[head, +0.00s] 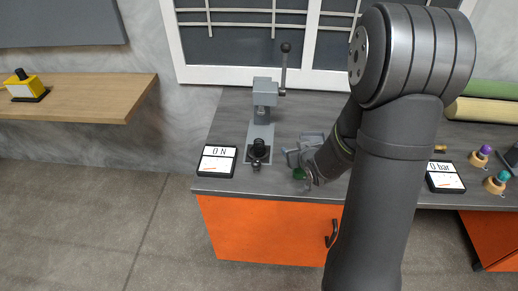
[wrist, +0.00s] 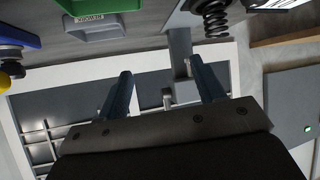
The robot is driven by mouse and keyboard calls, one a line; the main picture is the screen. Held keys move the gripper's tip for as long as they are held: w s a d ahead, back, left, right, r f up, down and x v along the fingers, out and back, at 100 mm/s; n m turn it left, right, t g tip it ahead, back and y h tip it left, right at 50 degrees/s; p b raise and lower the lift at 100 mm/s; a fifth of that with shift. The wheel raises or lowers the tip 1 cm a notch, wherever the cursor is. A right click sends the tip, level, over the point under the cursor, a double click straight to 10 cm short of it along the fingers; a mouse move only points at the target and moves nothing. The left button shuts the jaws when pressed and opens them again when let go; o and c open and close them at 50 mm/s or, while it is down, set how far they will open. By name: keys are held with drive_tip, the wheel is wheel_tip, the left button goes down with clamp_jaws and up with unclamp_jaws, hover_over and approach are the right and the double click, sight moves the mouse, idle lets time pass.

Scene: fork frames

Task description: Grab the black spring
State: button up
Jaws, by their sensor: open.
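The black spring (wrist: 214,20) shows as dark coils at the top edge of the wrist view, right of centre, partly cut off. In the head view a small dark upright shape (head: 260,148), apparently the spring, stands at the front of the grey lever press (head: 265,100). My gripper (wrist: 162,75) is open and empty, its two blue-grey fingers spread. The spring is beyond the right finger in the wrist view, apart from both fingers. In the head view my gripper (head: 303,158) is over the bench, right of the press; my arm partly hides it.
The press lever (head: 285,65) stands upright. Purple- and teal-topped pieces stand at far right.

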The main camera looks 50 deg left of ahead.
drive_tip(key=s+n+g+y, duration=0.2)
drive_tip(key=s+y, duration=0.1)
drive_tip(key=s, duration=0.4)
approach(260, 145)
drive_tip(key=x, duration=0.6)
drive_tip(key=shift+w+d, duration=0.1)
drive_tip(key=shift+w, duration=0.2)
drive_tip(key=shift+s+x, duration=0.15)
drive_tip(key=shift+x, duration=1.15)
drive_tip(key=shift+s+x, duration=0.1)
drive_tip(key=shift+x, duration=1.25)
drive_tip(key=shift+f, duration=0.1)
drive_tip(key=c, duration=1.1)
drive_tip(key=shift+c, duration=0.4)
